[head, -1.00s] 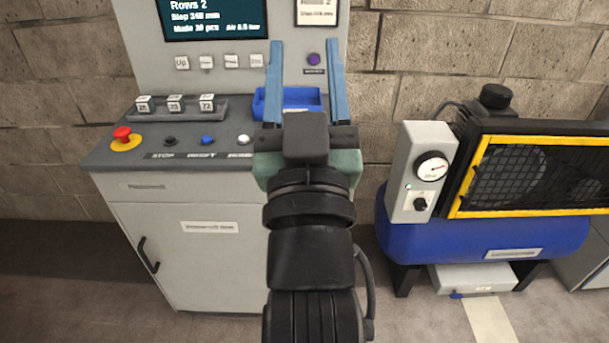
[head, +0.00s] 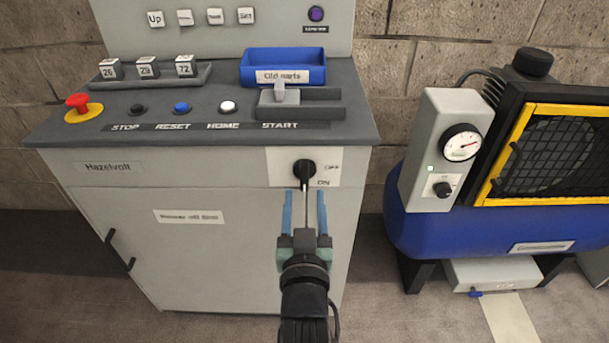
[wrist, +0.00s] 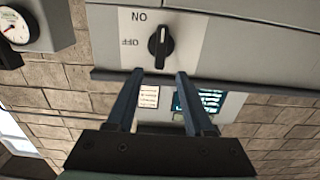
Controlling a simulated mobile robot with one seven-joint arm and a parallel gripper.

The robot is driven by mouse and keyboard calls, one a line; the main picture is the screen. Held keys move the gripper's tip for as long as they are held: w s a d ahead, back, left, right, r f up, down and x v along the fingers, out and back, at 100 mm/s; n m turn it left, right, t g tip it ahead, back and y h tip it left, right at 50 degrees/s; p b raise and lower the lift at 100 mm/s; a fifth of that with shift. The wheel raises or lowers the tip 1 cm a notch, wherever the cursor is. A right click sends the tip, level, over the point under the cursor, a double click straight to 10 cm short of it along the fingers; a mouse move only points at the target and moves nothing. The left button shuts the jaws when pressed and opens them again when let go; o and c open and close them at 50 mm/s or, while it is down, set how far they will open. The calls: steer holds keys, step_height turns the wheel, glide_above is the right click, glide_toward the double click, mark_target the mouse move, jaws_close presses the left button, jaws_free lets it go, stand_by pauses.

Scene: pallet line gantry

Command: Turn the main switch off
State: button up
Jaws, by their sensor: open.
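The main switch is a black rotary knob (head: 304,172) on a pale plate at the cabinet's upper right front. OFF is printed to its right and ON at its lower right. In the wrist view, which looks upside down, the knob (wrist: 160,46) stands upright, with a white mark toward the picture's top, the ON side. My gripper (head: 304,196) is open and empty, just below the knob in the head view. In the wrist view its two blue fingers (wrist: 160,74) point at the knob, one to each side, and appear short of it.
The console top (head: 360,135) overhangs above the switch. It carries a red stop button (head: 77,101), several push buttons and a blue bin (head: 284,68). A blue compressor (head: 480,235) stands to the right. The cabinet door handle (head: 118,250) is at the left.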

mark_target(305, 173)
steer(key=shift+w+b, duration=0.45)
steer(key=shift+w, duration=3.15)
jaws_close()
